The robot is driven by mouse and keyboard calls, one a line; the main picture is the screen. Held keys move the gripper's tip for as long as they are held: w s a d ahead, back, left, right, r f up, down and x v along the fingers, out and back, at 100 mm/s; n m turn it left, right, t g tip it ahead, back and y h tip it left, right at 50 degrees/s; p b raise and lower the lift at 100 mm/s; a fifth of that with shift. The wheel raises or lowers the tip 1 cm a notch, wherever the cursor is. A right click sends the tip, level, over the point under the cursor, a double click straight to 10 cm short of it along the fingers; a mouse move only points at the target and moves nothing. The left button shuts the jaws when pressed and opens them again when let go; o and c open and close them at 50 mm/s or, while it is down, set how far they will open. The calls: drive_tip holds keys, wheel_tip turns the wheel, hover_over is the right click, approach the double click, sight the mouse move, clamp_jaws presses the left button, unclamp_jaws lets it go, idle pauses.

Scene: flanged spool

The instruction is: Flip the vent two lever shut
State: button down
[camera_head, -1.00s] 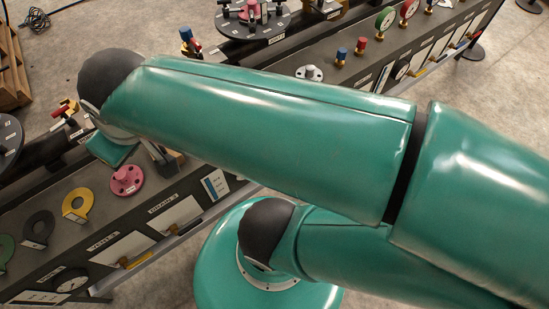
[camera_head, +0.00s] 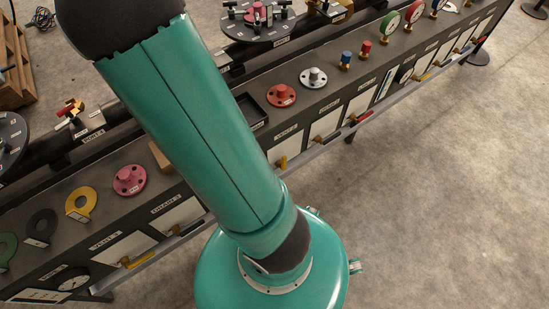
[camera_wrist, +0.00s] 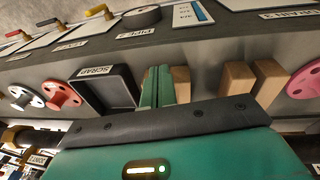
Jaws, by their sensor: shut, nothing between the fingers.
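A yellow-handled lever (camera_head: 280,162) sits on the bench front, just right of my arm in the head view. The card label above it (camera_head: 287,132) seems to read vent two, but it is small. What looks like the same yellow lever (camera_wrist: 96,10) shows at the top of the wrist view, beyond the bench edge. My gripper (camera_wrist: 158,72) is shut and empty in the wrist view. Its teal fingers point at the bench top between the scrap tray (camera_wrist: 103,90) and some wooden blocks (camera_wrist: 236,80), apart from the lever. My arm hides the gripper in the head view.
A red flange (camera_head: 281,95) and a grey-white flange (camera_head: 313,77) stand on the bench right of my arm. A pink flange (camera_head: 129,180) and a yellow ring (camera_head: 80,204) are left. A red-handled lever (camera_head: 361,118) is farther right. The floor in front is clear.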

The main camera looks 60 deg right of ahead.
drive_tip(key=s+d+f+g+h, duration=0.2)
drive_tip(key=s+d+f, duration=0.6)
drive_tip(key=s, duration=0.1)
drive_tip(key=shift+s+d+m+g, duration=0.15)
drive_tip(key=shift+d+m+g, duration=0.1)
drive_tip(key=shift+m+g, duration=0.05)
drive_tip(key=x, duration=2)
drive_tip(key=shift+a, duration=0.15)
